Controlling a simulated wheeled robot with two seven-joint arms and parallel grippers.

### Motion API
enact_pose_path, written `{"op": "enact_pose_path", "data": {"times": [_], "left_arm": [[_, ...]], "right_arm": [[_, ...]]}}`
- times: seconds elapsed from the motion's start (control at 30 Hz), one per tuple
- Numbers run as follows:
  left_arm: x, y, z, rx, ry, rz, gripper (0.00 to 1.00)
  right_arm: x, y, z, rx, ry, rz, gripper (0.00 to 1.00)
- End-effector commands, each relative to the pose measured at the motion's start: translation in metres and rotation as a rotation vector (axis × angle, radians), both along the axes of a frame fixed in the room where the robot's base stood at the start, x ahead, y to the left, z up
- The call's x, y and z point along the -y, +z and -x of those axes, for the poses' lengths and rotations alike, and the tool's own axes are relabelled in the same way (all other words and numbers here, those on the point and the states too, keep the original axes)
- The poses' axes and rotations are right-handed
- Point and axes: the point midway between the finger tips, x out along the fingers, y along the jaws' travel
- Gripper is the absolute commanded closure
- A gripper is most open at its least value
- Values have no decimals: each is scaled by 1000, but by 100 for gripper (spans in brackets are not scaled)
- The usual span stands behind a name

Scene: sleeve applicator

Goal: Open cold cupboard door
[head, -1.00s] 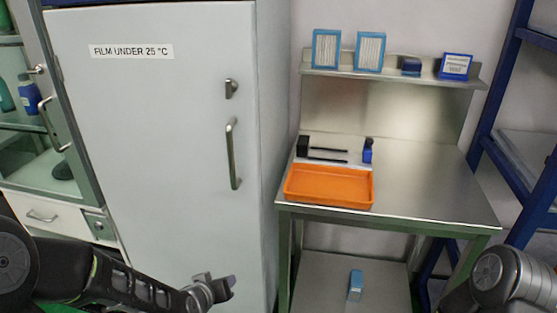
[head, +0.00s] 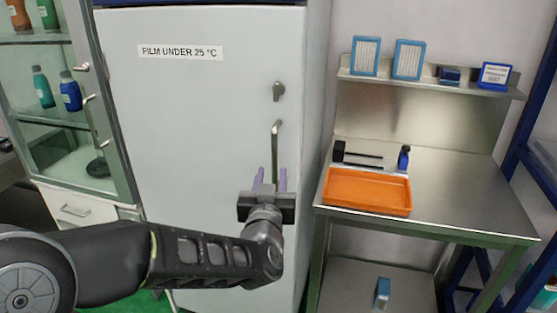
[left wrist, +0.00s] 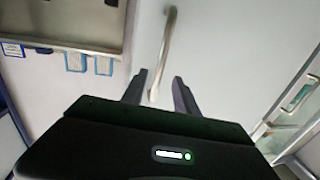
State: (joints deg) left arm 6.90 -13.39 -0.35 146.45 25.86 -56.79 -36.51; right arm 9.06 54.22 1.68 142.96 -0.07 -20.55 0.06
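The cold cupboard door (head: 205,110) is a tall light-grey panel labelled "FILM UNDER 25 °C", and it looks shut. Its vertical metal bar handle (head: 276,142) is near the door's right edge, below a small latch (head: 279,91). My left gripper (head: 271,180) is raised in front of the handle's lower part with its two fingers apart. In the left wrist view the handle (left wrist: 164,50) runs down between the open fingertips (left wrist: 158,75); I cannot tell if they touch it. My right gripper is out of view.
A steel bench (head: 450,190) with an orange tray (head: 367,191) stands right of the cupboard. A shelf above it (head: 430,84) holds several small boxes. A glass-fronted cabinet (head: 60,110) stands at the left. A blue rack (head: 535,150) is at the far right.

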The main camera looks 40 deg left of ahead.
Motion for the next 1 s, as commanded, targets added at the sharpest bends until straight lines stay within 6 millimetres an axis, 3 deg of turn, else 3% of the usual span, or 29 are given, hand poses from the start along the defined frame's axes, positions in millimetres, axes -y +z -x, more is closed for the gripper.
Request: {"op": "enact_pose_path", "data": {"times": [0.27, 0.43, 0.73, 1.0], "left_arm": [[-4, 1, -7, -2, 0, 2, 64], [-13, 2, -23, -3, 0, 2, 64], [-36, 0, -61, -1, -1, 2, 64], [-39, 0, -68, 0, -2, 2, 64]], "right_arm": [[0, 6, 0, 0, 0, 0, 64], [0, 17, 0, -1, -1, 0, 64], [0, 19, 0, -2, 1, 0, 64], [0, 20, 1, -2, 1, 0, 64]]}}
